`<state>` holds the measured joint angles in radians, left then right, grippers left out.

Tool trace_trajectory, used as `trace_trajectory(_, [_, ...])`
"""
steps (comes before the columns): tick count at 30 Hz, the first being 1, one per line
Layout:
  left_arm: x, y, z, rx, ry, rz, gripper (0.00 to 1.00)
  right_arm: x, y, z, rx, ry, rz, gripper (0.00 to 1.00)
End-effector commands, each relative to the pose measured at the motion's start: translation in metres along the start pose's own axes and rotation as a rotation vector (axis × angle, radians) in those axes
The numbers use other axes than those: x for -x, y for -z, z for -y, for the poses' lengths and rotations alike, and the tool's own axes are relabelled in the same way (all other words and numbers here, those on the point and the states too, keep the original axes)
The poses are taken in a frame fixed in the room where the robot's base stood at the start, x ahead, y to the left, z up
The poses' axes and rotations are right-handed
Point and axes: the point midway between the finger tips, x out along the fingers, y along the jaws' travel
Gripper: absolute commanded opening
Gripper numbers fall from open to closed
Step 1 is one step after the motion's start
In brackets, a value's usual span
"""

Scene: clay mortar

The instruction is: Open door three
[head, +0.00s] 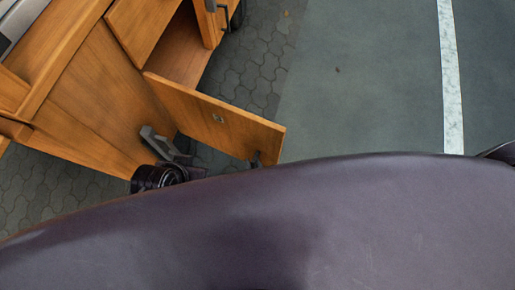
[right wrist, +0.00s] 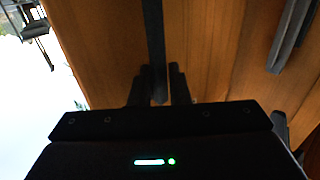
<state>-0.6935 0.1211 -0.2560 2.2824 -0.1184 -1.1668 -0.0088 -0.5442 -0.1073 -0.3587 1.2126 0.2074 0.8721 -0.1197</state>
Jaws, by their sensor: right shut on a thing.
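A wooden cabinet (head: 95,95) fills the upper left of the head view. My right gripper (head: 256,159) is low at the door's free edge, mostly hidden by my own body. In the right wrist view, my right gripper (right wrist: 158,88) has its two dark fingers closed around a dark bar handle (right wrist: 154,35) in front of the wooden panel (right wrist: 100,45). I cannot read any door number.
A second handle (right wrist: 290,36) shows at the right of the wrist view. Another cabinet door (head: 140,25) is at the top of the head view. The paved floor (head: 260,65) and a grey-green floor with a pale stripe (head: 450,75) lie clear to the right.

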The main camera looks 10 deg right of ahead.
Motion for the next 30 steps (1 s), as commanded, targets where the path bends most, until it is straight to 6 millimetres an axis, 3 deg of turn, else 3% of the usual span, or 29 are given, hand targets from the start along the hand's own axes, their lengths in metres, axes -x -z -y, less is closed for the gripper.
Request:
trace_trajectory(3, [0.0003, -0.0007, 0.0013, 0.002, 0.003, 0.005, 0.36, -0.0014, 0.0022, 0.0105, -0.014, 0.022, -0.003, 0.00])
trace_trajectory(17, [-0.0010, -0.0010, 0.0022, 0.004, 0.004, 0.008, 0.36, -0.0021, 0.0024, 0.0128, -0.016, 0.027, -0.004, 0.00])
trace_trajectory(18, [-0.0010, -0.0007, 0.0021, 0.003, 0.004, 0.007, 0.36, -0.0021, 0.0025, 0.0129, -0.016, 0.027, -0.004, 0.21])
trace_trajectory(21, [-0.0010, -0.0005, 0.0018, 0.004, 0.003, 0.007, 0.36, -0.0019, 0.0025, 0.0121, -0.016, 0.026, -0.005, 0.34])
trace_trajectory(30, [-0.0003, 0.0010, 0.0020, 0.003, 0.004, 0.004, 0.36, 0.0014, 0.0012, 0.0088, -0.009, 0.022, -0.002, 0.35])
